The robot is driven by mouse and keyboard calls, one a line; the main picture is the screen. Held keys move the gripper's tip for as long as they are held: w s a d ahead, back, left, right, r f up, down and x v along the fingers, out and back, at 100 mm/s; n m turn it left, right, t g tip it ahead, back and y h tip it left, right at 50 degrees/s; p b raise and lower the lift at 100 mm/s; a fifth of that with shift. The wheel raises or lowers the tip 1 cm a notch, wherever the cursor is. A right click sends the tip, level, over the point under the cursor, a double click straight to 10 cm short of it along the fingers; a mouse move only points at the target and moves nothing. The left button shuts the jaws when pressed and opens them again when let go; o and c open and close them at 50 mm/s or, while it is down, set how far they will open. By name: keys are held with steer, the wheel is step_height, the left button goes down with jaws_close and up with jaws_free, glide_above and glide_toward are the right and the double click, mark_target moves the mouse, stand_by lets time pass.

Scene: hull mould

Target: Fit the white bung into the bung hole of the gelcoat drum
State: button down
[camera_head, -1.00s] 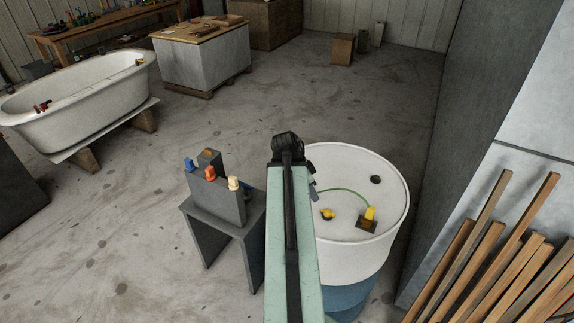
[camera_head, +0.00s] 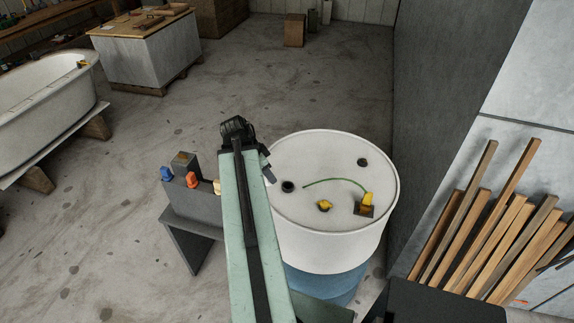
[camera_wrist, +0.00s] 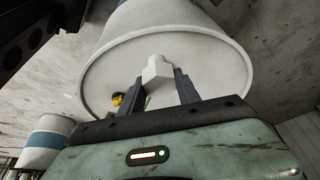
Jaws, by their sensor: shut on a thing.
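The gelcoat drum (camera_head: 345,238) has a white upper part and lid over a blue lower part. On its lid, a dark round opening (camera_head: 287,187) lies near the left rim. A second, dark round spot (camera_head: 362,162) lies at the far right; I cannot tell if it is open. My gripper (camera_head: 268,172) is at the left rim of the lid in the head view. In the wrist view my gripper (camera_wrist: 159,78) is shut on the white bung (camera_wrist: 158,67), with the drum (camera_wrist: 205,60) behind it. The bung is apart from the opening and hidden in the head view.
A yellow fitting (camera_head: 324,206) and a yellow piece on a dark square (camera_head: 364,210) stand on the lid, with a green curved line. A grey stand (camera_head: 185,235) with coloured plugs is left of my arm. Timber lengths (camera_head: 480,220) lean at right.

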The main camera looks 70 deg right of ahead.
steer(key=s+d+m+g, duration=0.1)
steer(key=s+d+m, duration=0.2)
steer(key=s+d, duration=0.2)
steer(key=shift+s+d+r+m+y, duration=0.2)
steer(key=shift+d+m+y, duration=0.1)
steer(key=shift+y, duration=0.1)
step_height(320, 180, down, 4)
steer(key=b, duration=0.3)
stand_by(0.6)
step_height(320, 180, down, 4)
steer(key=b, duration=0.4)
steer(key=shift+r, duration=0.1)
steer(key=c, duration=0.8)
jaws_free()
steer(key=shift+r, duration=0.15)
